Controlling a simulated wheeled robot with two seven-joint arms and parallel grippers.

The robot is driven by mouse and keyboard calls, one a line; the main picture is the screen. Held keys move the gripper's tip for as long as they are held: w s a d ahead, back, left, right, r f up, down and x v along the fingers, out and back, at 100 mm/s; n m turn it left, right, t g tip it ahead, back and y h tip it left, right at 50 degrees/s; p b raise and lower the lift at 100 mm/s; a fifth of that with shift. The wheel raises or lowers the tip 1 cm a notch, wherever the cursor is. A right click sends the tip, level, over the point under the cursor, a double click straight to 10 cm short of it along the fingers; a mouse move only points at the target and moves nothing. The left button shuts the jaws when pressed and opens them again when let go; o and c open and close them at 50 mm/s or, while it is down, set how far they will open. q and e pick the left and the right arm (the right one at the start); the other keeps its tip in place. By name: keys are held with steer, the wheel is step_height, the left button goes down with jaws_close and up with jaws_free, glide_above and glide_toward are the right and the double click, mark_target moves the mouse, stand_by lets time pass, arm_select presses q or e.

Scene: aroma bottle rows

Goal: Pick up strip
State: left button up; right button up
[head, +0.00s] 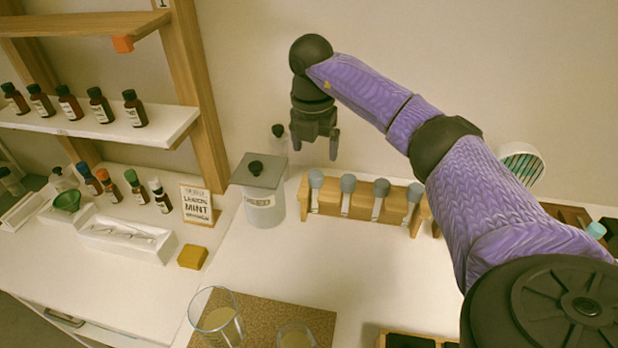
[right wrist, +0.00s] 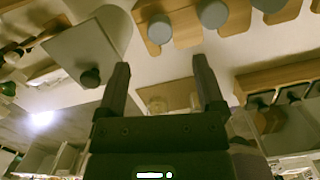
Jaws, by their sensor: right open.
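My right gripper (head: 315,146) is open and empty, pointing down in the air near the back wall, above and behind the gap between the grey canister and the wooden rack. It also shows in the right wrist view (right wrist: 160,72) with its two fingers apart and nothing between them. I cannot make out a strip for certain in either view. The grey canister (head: 264,207) has a square lid with a black knob and a label too small to read; its inside is hidden. My left gripper is not in view.
A wooden rack (head: 356,205) holds several grey-capped droppers. A glass beaker (head: 216,318) is on the cork mat (head: 265,312). The counter in front of the rack is clear.

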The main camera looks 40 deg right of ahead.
mark_target(316, 174)
steer(key=f, duration=0.4)
steer(key=f+b, duration=0.1)
steer(key=f, duration=0.2)
steer(key=shift+w+d+f, duration=0.1)
steer(key=shift+w+d, duration=0.15)
steer(key=shift+d, duration=0.1)
steer(key=c, duration=1.1)
